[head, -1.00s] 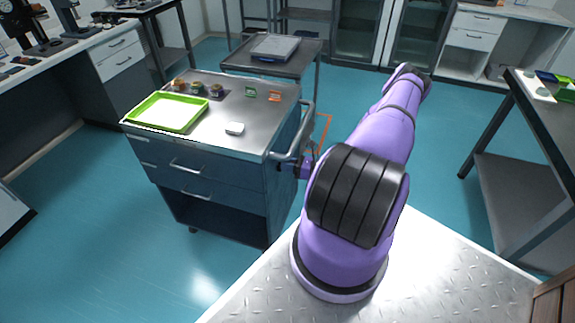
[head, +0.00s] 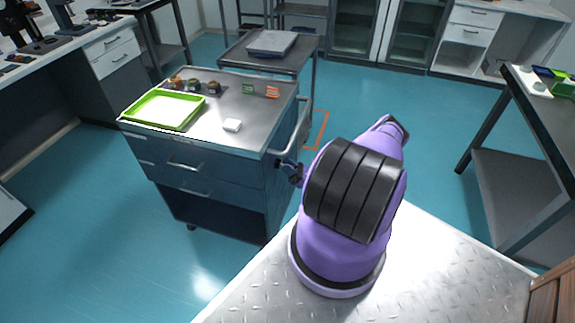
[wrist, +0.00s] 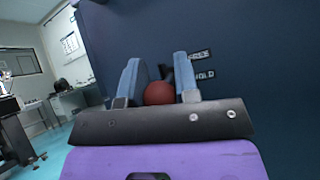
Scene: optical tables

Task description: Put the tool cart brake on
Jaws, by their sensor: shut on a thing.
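The tool cart (head: 215,165) is dark blue with a grey metal top and stands left of my arm. In the wrist view its dark side panel (wrist: 265,115) fills the right. My gripper (wrist: 157,66) has its two blue-grey fingers on either side of a red ball knob (wrist: 159,93) and is shut on it. A short dark piece, perhaps the brake lever, shows behind the knob. Labels on the panel read FREE (wrist: 199,55) and HOLD (wrist: 204,75). The lever's exact position is partly hidden. In the head view the knob is hidden; my gripper's dark end is beside the cart below its handle.
The cart's push handle (head: 301,130) juts out close above my gripper. A second cart (head: 240,56) stands behind. A table (head: 525,165) stands right; floor between is clear.

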